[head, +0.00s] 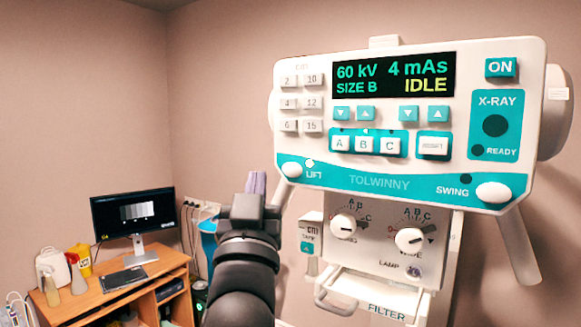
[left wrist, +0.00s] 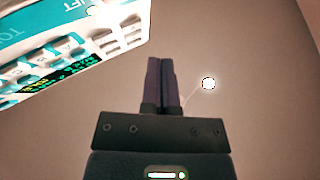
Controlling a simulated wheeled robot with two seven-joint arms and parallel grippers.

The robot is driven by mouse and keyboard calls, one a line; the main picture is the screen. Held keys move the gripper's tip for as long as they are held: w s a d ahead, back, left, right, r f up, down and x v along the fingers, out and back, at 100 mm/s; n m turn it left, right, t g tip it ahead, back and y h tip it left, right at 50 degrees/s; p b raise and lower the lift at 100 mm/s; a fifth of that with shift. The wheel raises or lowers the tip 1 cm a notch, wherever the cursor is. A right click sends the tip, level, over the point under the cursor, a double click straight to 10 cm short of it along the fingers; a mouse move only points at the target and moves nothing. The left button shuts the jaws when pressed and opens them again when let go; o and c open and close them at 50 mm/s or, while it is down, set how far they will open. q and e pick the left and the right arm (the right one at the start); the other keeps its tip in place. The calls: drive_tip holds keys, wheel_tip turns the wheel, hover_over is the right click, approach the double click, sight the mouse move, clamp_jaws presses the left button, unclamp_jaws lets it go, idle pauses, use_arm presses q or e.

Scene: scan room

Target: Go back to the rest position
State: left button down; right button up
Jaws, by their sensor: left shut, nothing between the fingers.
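My left gripper (head: 256,183) stands upright in the head view, left of the X-ray control panel (head: 350,180) and apart from it in the picture. Its two purple-grey fingers are together with nothing between them. The left wrist view also shows the shut gripper (left wrist: 162,62), pointing up past the panel (left wrist: 70,45) at the upper left. The panel's display (head: 393,76) reads 60 kV, 4 mAs, SIZE B, IDLE. My right gripper is in neither view.
Below the panel are two knobs (head: 343,225) and a filter tray (head: 372,292) with a handle. A wooden desk (head: 108,287) with a monitor (head: 133,213) and bottles stands at the lower left.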

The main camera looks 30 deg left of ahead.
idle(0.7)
use_arm(q)
drive_tip(key=d+f+m+g+h, duration=0.2)
drive_tip(key=f+g+h, duration=0.2)
drive_tip(key=f, duration=0.8)
drive_tip(key=d+f+m+g+h, duration=0.2)
drive_tip(key=f+g+h, duration=0.15)
drive_tip(key=f, duration=0.85)
drive_tip(key=s+d+f+m+g+h+b, duration=0.1)
drive_tip(key=s+d+f+m+g+h, duration=0.15)
drive_tip(key=s+f+g, duration=0.6)
drive_tip(key=s+d+f+m+g+h+b, duration=0.1)
drive_tip(key=s+d+f+g+h, duration=0.15)
drive_tip(key=s+f, duration=1.05)
wheel_tip(320, 180, down, 30)
drive_tip(key=g+b, duration=0.2)
drive_tip(key=b, duration=1.2)
drive_tip(key=s+f+b, duration=0.5)
drive_tip(key=f, duration=0.4)
drive_tip(key=s+a+f+g+y+b, duration=0.1)
drive_tip(key=s+f+b, duration=0.4)
drive_tip(key=f, duration=0.5)
drive_tip(key=s+a+f+b, duration=0.1)
drive_tip(key=s+f+b, duration=0.3)
drive_tip(key=f, duration=0.6)
drive_tip(key=shift+s+a+b, duration=0.25)
drive_tip(key=shift+s+b, duration=0.15)
drive_tip(key=shift+b, duration=0.35)
